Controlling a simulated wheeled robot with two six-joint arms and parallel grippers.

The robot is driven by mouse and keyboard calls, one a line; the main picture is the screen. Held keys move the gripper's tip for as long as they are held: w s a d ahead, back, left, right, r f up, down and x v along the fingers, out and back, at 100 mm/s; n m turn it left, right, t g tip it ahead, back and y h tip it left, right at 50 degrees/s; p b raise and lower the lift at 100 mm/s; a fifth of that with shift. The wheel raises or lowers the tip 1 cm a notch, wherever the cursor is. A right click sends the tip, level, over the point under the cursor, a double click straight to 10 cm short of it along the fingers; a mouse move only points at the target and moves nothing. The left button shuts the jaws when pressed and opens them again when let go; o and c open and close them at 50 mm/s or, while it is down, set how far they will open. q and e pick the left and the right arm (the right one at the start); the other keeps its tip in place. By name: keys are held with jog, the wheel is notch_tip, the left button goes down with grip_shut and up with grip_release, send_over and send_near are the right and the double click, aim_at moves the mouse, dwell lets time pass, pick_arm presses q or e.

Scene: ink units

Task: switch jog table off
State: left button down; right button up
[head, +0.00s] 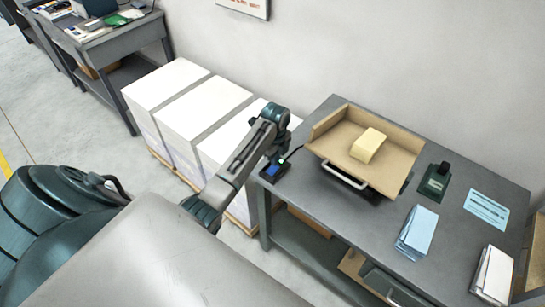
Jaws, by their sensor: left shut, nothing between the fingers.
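The jog table (398,161) is a tan, open-sided tray on a dark base with a pale handle at its front. It stands on the grey workbench (455,240), and a cream block of paper lies in it. A small dark switch box (268,177) with a blue part sits at the bench's left corner, and a small green light shows beside it. My left gripper (277,159) points down right at this box, shut and empty. It partly hides the box, and I cannot tell whether it touches. My right gripper is not in view.
A dark green stamp-like object (436,180), a light blue stack (417,232), a blue printed card (487,209) and a white stack (493,274) lie on the bench. White paper stacks (165,84) stand on a pallet left of the bench.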

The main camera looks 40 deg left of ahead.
pick_arm(q)
jog(key=shift+f, duration=0.15)
jog(key=shift+f+b, duration=0.35)
jog(key=shift+f, duration=0.4)
dwell(0.5)
notch_tip(320, 180, up, 5)
jog(key=p, duration=0.5)
jog(key=shift+r+p, duration=0.1)
jog(key=shift+p, duration=0.3)
jog(key=shift+r+p, duration=0.35)
jog(key=shift+r, duration=0.6)
